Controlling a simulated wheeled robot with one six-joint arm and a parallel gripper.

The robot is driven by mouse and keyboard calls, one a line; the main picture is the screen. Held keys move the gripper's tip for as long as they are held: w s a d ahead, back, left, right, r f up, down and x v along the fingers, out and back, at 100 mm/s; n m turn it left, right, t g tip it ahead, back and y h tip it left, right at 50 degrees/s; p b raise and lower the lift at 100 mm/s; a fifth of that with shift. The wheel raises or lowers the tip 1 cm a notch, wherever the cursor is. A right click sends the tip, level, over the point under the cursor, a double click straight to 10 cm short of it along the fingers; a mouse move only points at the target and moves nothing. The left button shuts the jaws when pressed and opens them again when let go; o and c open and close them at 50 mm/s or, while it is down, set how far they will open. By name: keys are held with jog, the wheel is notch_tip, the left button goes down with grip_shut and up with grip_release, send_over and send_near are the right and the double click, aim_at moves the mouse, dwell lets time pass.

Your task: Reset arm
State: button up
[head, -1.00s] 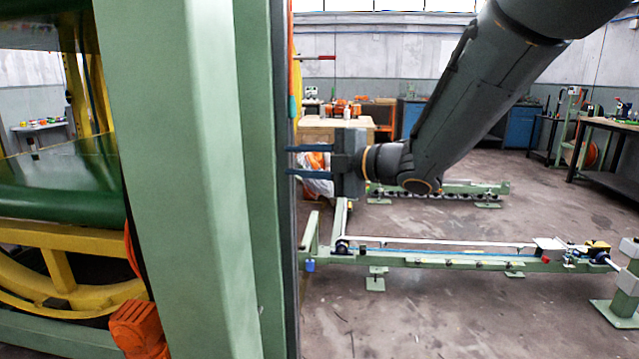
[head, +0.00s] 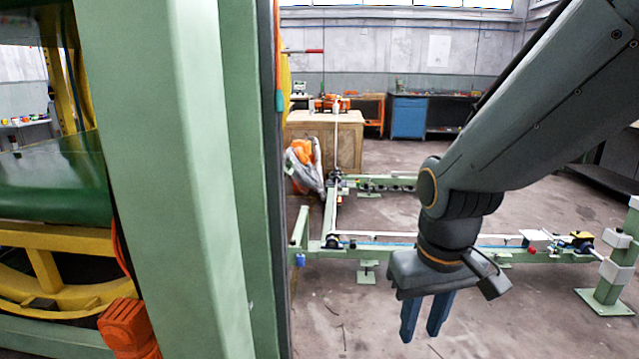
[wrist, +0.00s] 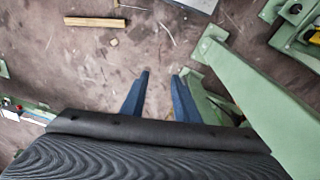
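My gripper (head: 424,318) hangs from my dark grey arm on the right side of the head view, its two blue fingers pointing down. The fingers stand apart with a gap between them and nothing in it. In the wrist view my gripper (wrist: 160,78) also shows the two blue fingers apart above the bare concrete floor. In the head view it hangs in front of the low green rail frame (head: 460,253).
A large green post (head: 170,180) fills the left, beside a yellow wheel frame (head: 50,270) and an orange motor (head: 128,325). A wooden crate (head: 348,145) and blue cabinet (head: 408,117) stand at the back. In the wrist view a wood strip (wrist: 95,22) lies on the floor.

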jog(key=s+d+r+m+g+p, duration=0.1)
jog(key=s+r+p, duration=0.4)
jog(key=p, duration=0.7)
jog(key=shift+d+r+m+g, duration=0.3)
jog(key=shift+d+r+m, duration=0.2)
jog(key=shift+d, duration=0.5)
